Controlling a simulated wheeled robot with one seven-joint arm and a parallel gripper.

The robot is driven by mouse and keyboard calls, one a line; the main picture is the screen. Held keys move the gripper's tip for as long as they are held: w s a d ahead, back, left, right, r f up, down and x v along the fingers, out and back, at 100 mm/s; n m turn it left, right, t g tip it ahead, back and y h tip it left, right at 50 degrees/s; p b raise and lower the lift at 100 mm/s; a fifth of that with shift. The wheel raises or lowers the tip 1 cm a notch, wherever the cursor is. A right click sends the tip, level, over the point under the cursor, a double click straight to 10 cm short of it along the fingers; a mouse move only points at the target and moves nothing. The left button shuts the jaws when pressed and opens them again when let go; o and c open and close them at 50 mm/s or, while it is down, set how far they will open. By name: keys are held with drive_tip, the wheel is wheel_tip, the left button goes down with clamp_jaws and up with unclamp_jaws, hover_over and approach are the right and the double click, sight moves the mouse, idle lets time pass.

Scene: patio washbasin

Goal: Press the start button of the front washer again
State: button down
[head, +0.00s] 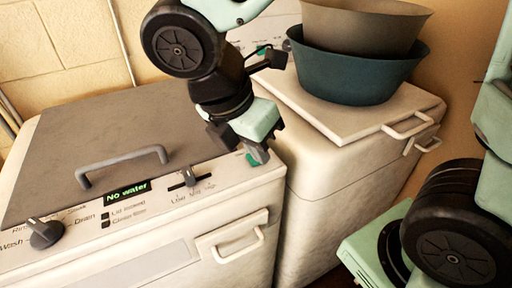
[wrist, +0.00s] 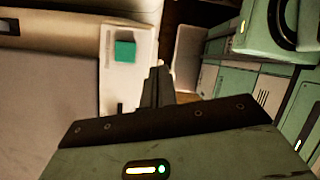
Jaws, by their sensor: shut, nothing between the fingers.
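The front washer (head: 140,245) is a cream machine with a shut grey lid (head: 110,130). Its control panel has a lit display (head: 127,193) reading "No water". The green start button (head: 251,160) is at the panel's right end, partly hidden by my fingers in the head view. It shows clearly as a green square in the wrist view (wrist: 125,51). My gripper (head: 260,154) is shut and empty, with its fingertips close to the button. In the wrist view the fingertips (wrist: 157,72) appear just right of and below the button. I cannot tell whether they touch it.
A dark dial (head: 45,233) and a slider (head: 189,177) sit on the same panel, and a grey handle (head: 122,164) stands on the lid. A second cream machine (head: 345,160) behind right carries a teal basin (head: 350,78) with a beige basin (head: 365,25) inside.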

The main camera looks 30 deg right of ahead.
drive_tip(key=w+d+r+n+t+h+p, duration=0.1)
drive_tip(key=w+d+r+n+h, duration=0.1)
drive_tip(key=w+r+n, duration=0.3)
drive_tip(key=shift+w+r+n+h, duration=0.3)
drive_tip(key=shift+r+n, duration=0.15)
drive_tip(key=shift+n, duration=0.45)
drive_tip(key=shift+d, duration=0.1)
wheel_tip(320, 180, down, 6)
drive_tip(key=b, duration=0.7)
drive_tip(key=shift+f, duration=0.25)
drive_tip(key=shift+f+b, duration=0.55)
drive_tip(key=shift+f, duration=0.6)
drive_tip(key=shift+f, duration=0.15)
drive_tip(key=shift+f, duration=0.25)
